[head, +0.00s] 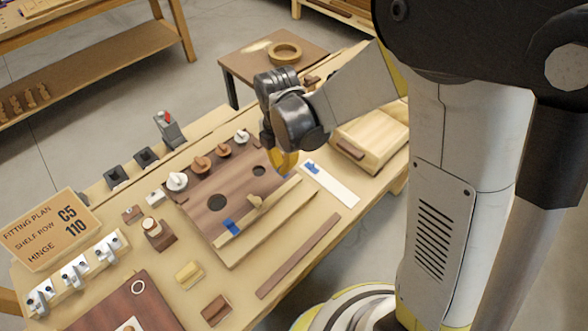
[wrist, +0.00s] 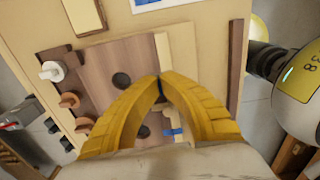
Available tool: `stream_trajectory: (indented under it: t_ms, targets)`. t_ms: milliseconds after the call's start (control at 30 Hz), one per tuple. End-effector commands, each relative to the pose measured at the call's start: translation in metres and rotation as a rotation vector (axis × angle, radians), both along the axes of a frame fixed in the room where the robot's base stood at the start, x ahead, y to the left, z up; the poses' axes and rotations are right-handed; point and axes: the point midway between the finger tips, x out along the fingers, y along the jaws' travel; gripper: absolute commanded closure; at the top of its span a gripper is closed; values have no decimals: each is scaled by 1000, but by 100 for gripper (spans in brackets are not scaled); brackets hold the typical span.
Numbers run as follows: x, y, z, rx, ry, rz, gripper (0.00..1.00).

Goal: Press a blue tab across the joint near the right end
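A brown panel (head: 215,195) with two round holes lies on the bench, with a pale strip (head: 268,212) along its front edge. One blue tab (head: 231,227) lies across the joint near the left end; it also shows in the wrist view (wrist: 172,132). My gripper (head: 284,168) is over the panel's right end. Whether that piece touches the panel is unclear. A white card (head: 331,184) with blue on it lies to the right.
Several round knobs (head: 200,164) line the panel's back edge. A pale drawer-like box (head: 372,138) is at the right, and a dark strip (head: 298,257) lies in front. A sign (head: 50,228) stands at the left.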

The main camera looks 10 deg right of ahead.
Motion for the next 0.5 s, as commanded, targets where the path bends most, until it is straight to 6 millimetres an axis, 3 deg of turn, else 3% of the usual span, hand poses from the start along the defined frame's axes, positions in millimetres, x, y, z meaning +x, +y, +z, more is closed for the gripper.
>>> stream_trajectory:
  t_ms: [267, 500]
  targets:
    - [0, 1, -15, 0, 0, -2, 100]
    - [0, 0, -40, 0, 0, -2, 100]
